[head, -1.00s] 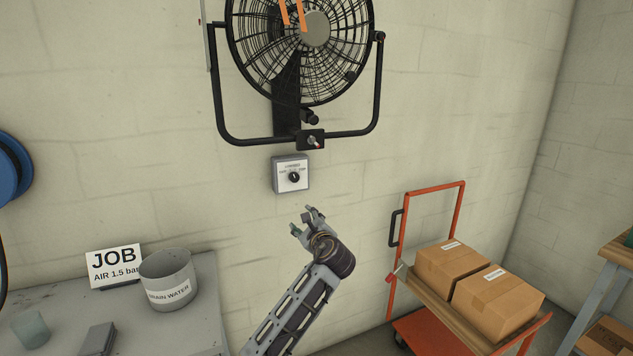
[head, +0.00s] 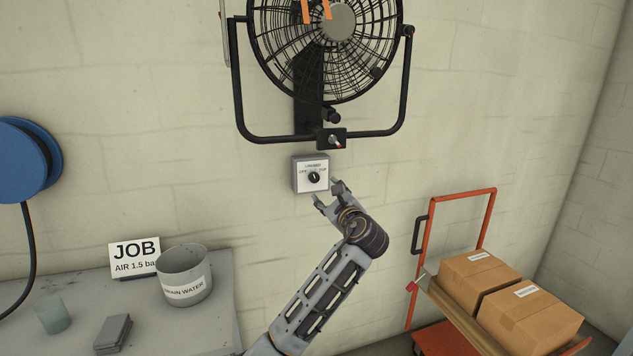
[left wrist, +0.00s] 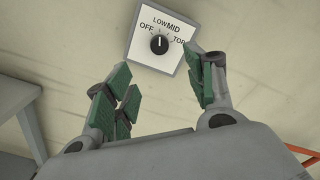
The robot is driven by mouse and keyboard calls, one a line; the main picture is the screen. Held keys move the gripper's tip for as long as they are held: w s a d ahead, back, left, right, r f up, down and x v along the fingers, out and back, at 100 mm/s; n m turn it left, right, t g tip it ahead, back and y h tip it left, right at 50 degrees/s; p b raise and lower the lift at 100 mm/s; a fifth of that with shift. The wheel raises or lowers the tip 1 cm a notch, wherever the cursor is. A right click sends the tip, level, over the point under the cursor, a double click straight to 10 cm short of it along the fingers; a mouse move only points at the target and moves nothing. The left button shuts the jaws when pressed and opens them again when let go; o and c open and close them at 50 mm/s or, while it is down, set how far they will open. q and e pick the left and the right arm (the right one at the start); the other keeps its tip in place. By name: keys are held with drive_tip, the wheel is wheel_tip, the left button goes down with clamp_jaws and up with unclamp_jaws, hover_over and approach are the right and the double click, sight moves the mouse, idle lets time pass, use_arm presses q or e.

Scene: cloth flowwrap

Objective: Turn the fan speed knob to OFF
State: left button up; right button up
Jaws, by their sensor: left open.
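The fan speed knob (head: 314,177) is a black dial on a small grey control box (head: 298,185) with a white face, mounted on the wall below the fan. In the left wrist view the knob (left wrist: 159,44) sits amid the labels OFF, LOW, MID and TOP; its white mark points about toward LOW. My left gripper (head: 328,192) is open and empty, just below and in front of the box, apart from the knob. In the left wrist view its green-padded fingers (left wrist: 160,78) stand spread, with the knob above the gap between them. My right gripper is not in view.
A black caged fan (head: 325,50) hangs above the box, with a small switch block (head: 331,139) on its bracket. A bench (head: 215,325) at lower left holds a grey bucket (head: 184,283) and a JOB sign (head: 134,255). A red cart (head: 463,195) with cartons stands at right.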

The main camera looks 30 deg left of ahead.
sight(315, 179)
use_arm(q)
drive_tip(key=b+x, duration=0.1)
drive_tip(key=x, duration=0.9)
drive_tip(key=shift+w+a, duration=0.6)
drive_tip(key=shift+a, duration=0.05)
drive_tip(key=shift+w+a, duration=0.35)
drive_tip(key=shift+a, duration=0.05)
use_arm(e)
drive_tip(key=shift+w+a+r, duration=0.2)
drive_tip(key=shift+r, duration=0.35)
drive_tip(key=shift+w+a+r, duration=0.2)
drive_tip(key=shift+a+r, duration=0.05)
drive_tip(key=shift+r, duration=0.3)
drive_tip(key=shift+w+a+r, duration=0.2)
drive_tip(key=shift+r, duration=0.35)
use_arm(q)
drive_tip(key=c, duration=1)
drive_tip(key=shift+c, duration=0.2)
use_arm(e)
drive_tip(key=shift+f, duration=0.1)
